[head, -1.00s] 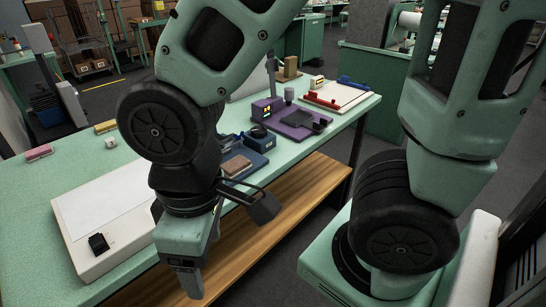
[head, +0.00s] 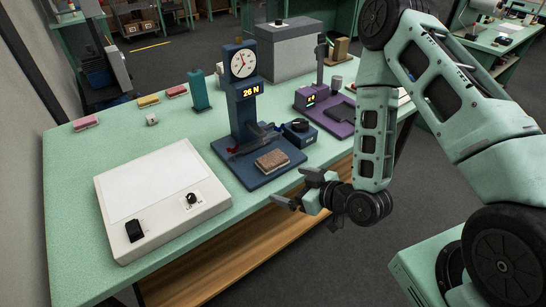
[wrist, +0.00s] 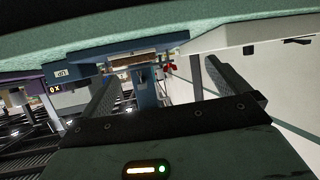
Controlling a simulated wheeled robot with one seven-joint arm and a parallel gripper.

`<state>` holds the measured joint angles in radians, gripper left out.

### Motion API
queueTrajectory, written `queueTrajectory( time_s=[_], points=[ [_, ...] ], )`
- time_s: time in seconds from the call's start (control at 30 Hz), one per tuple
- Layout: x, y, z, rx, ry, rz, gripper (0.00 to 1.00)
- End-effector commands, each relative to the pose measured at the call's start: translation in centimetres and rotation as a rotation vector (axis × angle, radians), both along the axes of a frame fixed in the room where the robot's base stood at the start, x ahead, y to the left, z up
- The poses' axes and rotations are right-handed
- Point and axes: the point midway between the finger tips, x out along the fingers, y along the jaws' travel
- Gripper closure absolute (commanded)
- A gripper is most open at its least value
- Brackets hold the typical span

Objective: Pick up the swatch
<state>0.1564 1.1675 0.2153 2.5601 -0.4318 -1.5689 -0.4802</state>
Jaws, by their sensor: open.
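The swatch (head: 272,160) is a small brown rectangular block. It lies flat on the front of the dark blue base (head: 257,184) of a tester with a dial and a "26 N" display. My gripper (head: 292,186) is open and empty, just to the right of and in front of that base, apart from the swatch. In the wrist view both fingers (wrist: 165,92) stand spread apart. A brown edge that looks like the swatch (wrist: 132,62) shows beyond them, seen nearly edge-on.
A white light box (head: 163,195) lies left of the tester. A purple device (head: 325,108) stands to its right, and a grey box (head: 285,50) behind. Pink and yellow blocks and a green bottle-like post (head: 199,90) sit at the back left.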

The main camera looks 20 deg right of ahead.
Motion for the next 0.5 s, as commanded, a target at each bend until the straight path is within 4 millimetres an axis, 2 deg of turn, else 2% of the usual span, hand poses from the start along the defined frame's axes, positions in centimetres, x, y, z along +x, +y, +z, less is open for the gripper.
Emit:
queueTrajectory(
  time_s=[0.1, 0.23, 0.37, 0.5],
  points=[
    [-1.1, -2.3, 0.0, 0.059, -0.083, -0.096, 0.0],
    [-1.8, -3.9, 0.3, 0.094, -0.152, -0.172, 0.0],
    [-2.0, -4.6, 0.3, 0.108, -0.186, -0.206, 0.0],
    [-0.8, -4.4, -0.3, 0.109, -0.198, -0.21, 0.0]
  ],
)
